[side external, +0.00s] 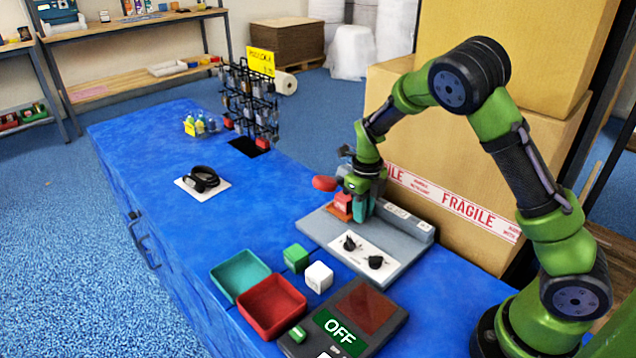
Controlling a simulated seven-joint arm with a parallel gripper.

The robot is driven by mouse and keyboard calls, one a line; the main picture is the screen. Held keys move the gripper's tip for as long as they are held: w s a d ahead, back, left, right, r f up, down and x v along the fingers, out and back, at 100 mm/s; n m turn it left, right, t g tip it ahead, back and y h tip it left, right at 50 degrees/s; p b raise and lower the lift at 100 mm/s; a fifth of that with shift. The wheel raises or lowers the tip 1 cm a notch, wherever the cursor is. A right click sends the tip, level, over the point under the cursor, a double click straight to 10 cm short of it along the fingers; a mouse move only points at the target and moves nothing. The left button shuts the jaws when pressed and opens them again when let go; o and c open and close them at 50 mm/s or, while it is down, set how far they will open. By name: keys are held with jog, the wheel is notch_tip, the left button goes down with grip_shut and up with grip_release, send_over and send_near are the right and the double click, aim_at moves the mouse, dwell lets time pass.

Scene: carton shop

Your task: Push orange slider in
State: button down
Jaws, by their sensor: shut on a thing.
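The orange slider (339,213) is a small orange-red block near the back left of a grey panel (312,226) on the blue bench. My gripper (352,200) points down over the panel and is shut on the slider. The gripper hides part of the slider, so how far in it sits cannot be told. A teal piece (362,210) shows just right of the slider, close to my fingers. A red rounded knob (325,183) shows just left of my gripper.
The panel also carries a white plate with two black knobs (375,262). In front are a green cube (296,258), a white cube (319,276), teal (226,289) and red (265,318) trays, and an OFF display box (388,300). Cartons (455,170) stand close behind.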

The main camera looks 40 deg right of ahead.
jog(key=c, duration=1)
grip_release()
jog(key=shift+w, duration=0.2)
jog(key=shift+c, duration=0.2)
jog(key=shift+r, duration=0.15)
notch_tip(320, 180, up, 17)
jog(key=shift+f, duration=0.2)
